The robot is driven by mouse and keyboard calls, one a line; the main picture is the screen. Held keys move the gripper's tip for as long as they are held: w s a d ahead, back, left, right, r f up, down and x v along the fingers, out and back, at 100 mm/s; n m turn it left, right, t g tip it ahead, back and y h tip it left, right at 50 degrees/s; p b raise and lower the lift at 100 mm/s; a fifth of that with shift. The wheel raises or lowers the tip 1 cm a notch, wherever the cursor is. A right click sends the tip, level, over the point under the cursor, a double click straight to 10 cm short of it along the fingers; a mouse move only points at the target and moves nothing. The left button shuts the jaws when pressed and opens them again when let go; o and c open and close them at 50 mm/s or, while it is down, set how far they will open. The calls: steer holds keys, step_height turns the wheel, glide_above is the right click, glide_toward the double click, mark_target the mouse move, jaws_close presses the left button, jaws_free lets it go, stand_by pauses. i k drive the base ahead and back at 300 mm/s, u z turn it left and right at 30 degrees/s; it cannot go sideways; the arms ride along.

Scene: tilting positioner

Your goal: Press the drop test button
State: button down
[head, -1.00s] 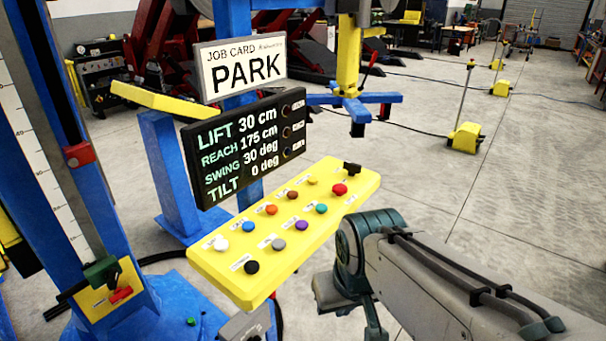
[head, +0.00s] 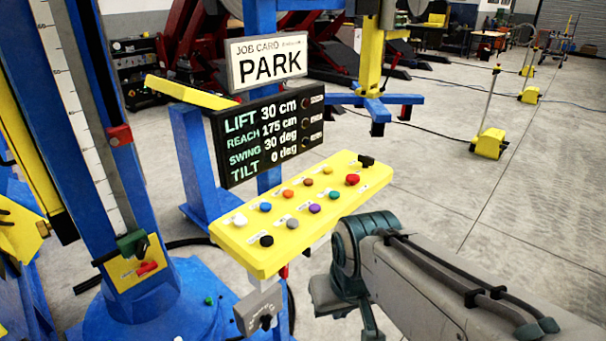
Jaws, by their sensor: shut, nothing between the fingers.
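A yellow control panel (head: 283,252) with two rows of coloured buttons stands in the middle of the head view. The far row has white (head: 239,220), blue (head: 265,207), orange (head: 287,194), brown (head: 308,182) and yellow (head: 327,171) buttons. The near row has black (head: 266,241), grey (head: 292,223), purple (head: 314,208), teal (head: 334,195) and red (head: 352,180) ones. Their labels are too small to read, so I cannot tell which is drop test. My arm bends at lower right, close to the panel's near side. My gripper's fingers do not show.
A dark display (head: 268,137) reads lift, reach, swing and tilt values. A job card (head: 268,60) above says PARK. A grey switch box (head: 260,309) hangs below the panel. A blue column with a red lever (head: 147,268) stands left. Open floor lies right.

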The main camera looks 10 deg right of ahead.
mark_target(328, 170)
steer(key=u, duration=0.45)
steer(key=k, duration=1.1)
steer(key=u, duration=0.35)
steer(key=i, duration=1.6)
steer(key=z, duration=1.5)
steer(key=i, duration=0.55)
steer(key=z, duration=0.5)
